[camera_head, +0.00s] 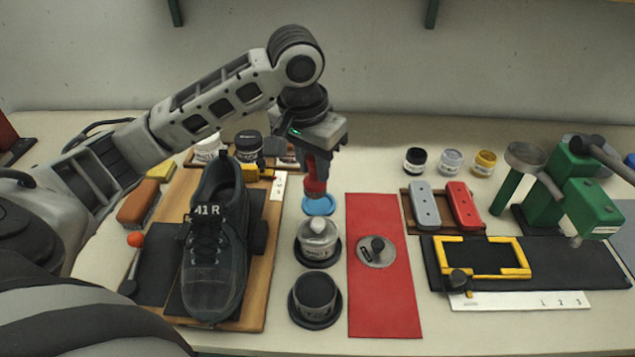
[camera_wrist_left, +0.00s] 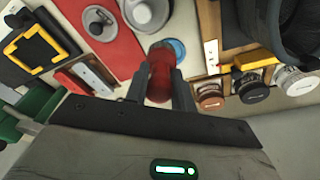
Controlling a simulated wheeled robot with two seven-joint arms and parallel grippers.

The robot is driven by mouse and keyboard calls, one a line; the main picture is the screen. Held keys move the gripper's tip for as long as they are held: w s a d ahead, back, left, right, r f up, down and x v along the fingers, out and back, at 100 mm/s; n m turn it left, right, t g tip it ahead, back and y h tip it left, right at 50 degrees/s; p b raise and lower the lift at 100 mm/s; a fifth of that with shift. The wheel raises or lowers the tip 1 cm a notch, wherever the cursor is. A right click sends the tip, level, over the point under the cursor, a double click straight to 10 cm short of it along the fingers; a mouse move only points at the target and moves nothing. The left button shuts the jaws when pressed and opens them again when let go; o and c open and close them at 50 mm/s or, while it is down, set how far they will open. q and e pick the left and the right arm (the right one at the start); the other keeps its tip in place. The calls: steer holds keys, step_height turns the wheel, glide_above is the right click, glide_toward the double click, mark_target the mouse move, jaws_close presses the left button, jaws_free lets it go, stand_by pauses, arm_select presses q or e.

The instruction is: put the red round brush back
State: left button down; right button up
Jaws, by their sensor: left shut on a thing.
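The red round brush (camera_head: 316,189) is held upright, or nearly so, between the fingers of my left gripper (camera_head: 316,174). The left gripper is shut on it and points down. In the left wrist view the red brush (camera_wrist_left: 160,72) stands between the two grey fingers (camera_wrist_left: 159,85). A blue round pad (camera_head: 319,206) lies on the table just below the brush; it also shows in the left wrist view (camera_wrist_left: 178,47). I cannot tell whether the brush touches the pad. My right gripper is not in view.
A white-labelled jar (camera_head: 318,236) and a dark jar (camera_head: 315,292) stand in front of the blue pad. A black shoe (camera_head: 215,250) on a wooden board is to the left. A red mat (camera_head: 384,305) with a metal lid (camera_head: 376,252) is to the right.

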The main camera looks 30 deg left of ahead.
arm_select(q)
steer(key=shift+w+a+f, duration=0.4)
steer(key=shift+w+f, duration=0.4)
steer(key=shift+f, duration=0.75)
steer(key=shift+w+a+f, duration=0.45)
steer(key=shift+w+f, duration=0.4)
steer(key=shift+f, duration=0.65)
steer(key=shift+w+a+f, duration=0.4)
steer(key=shift+w+f, duration=0.4)
steer(key=shift+f, duration=0.75)
steer(key=shift+f, duration=0.15)
steer(key=c, duration=1.2)
jaws_free()
steer(key=shift+o, duration=0.2)
step_height(320, 180, up, 12)
steer(key=s, duration=0.2)
steer(key=shift+a, duration=0.1)
